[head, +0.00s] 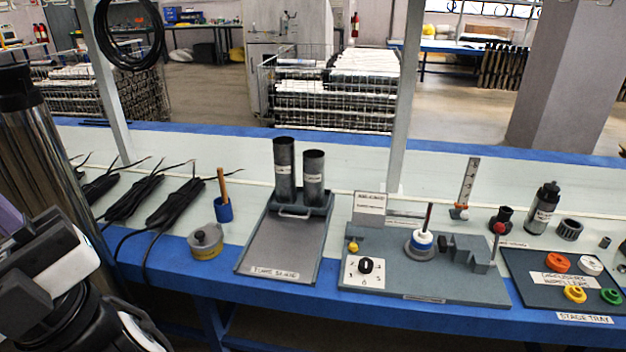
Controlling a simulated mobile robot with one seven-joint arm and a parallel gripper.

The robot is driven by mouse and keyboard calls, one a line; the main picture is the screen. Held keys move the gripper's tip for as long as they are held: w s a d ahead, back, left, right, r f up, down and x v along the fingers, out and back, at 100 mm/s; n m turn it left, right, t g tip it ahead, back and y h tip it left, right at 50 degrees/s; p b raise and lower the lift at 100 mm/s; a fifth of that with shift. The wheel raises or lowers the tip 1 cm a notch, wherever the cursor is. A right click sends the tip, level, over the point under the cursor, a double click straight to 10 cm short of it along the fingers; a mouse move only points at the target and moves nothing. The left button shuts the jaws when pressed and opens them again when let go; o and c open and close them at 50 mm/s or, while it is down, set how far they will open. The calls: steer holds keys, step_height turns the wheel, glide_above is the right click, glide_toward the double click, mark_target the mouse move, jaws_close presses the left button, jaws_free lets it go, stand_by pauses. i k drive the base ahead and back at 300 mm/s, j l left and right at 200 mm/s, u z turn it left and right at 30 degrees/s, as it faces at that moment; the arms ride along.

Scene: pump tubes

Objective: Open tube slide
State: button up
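The tube slide is a grey tray (283,250) with raised edges on the blue-edged bench, left of centre. A white label on its front edge is hard to read. A small platform at its back bears two upright dark grey tubes, a taller left one (284,172) and a shorter right one (314,177), each with a white label. A light bar handle (294,212) is at the platform's front. The tray floor in front of the handle is bare. Parts of my arm fill the lower left corner, away from the tray; my gripper's fingertips do not show.
A round grey-lidded tin (206,241) and a blue cup (223,209) with a wooden stick stand left of the tray. A grey fixture board (430,280) with a dial and posts is close on the right. Beyond it lies a stage tray (535,292) with coloured rings.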

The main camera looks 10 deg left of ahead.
mark_target(298, 204)
steer(key=i+j+u, duration=0.25)
steer(key=i+j, duration=0.15)
steer(key=i+j+u, duration=0.3)
steer(key=i+j, duration=0.15)
steer(key=j, duration=0.1)
